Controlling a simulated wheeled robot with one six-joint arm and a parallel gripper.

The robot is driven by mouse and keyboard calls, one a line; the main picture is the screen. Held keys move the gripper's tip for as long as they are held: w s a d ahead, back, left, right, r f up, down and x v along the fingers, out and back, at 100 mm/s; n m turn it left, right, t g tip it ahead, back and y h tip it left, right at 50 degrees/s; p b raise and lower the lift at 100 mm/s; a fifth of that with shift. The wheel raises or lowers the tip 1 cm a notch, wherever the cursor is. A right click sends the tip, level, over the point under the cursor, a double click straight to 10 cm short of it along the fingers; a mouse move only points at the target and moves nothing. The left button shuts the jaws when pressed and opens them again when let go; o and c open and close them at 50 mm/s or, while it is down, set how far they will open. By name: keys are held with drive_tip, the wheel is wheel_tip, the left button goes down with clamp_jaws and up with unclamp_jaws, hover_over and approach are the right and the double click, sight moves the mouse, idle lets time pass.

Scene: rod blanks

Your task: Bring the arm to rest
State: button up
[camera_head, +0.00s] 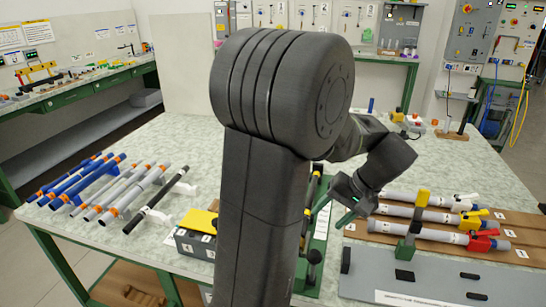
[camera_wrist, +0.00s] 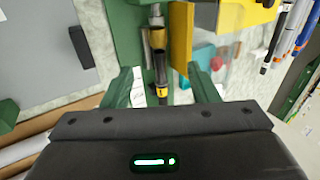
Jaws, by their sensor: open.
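A dark rod-like part with a yellow band (camera_wrist: 161,72) shows in the gap between the fingers, on a green fixture (camera_wrist: 128,35). I cannot tell how far below the fingers it lies. My arm is bent, with its upper link filling the middle of the head view.
Blue rods (camera_head: 88,181), grey rods and a black rod (camera_head: 157,200) lie at the left. Grey pipes with yellow and red valves (camera_head: 482,241) lie on brown boards at the right. A yellow-topped box (camera_head: 198,222) stands left of my arm. The table's back left is clear.

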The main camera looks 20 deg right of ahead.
drive_tip(key=x, duration=0.9)
drive_tip(key=b+x, duration=0.1)
drive_tip(key=x, duration=0.3)
drive_tip(key=shift+d+f, duration=0.1)
drive_tip(key=shift+f, duration=0.45)
drive_tip(key=a+p+v, duration=0.1)
drive_tip(key=v, duration=1.4)
drive_tip(key=x, duration=1.5)
drive_tip(key=shift+d+f+b, duration=0.1)
drive_tip(key=shift+d+b, duration=0.25)
drive_tip(key=shift+b, duration=0.05)
wheel_tip(320, 180, up, 17)
drive_tip(key=p, duration=1)
drive_tip(key=shift+s, duration=0.45)
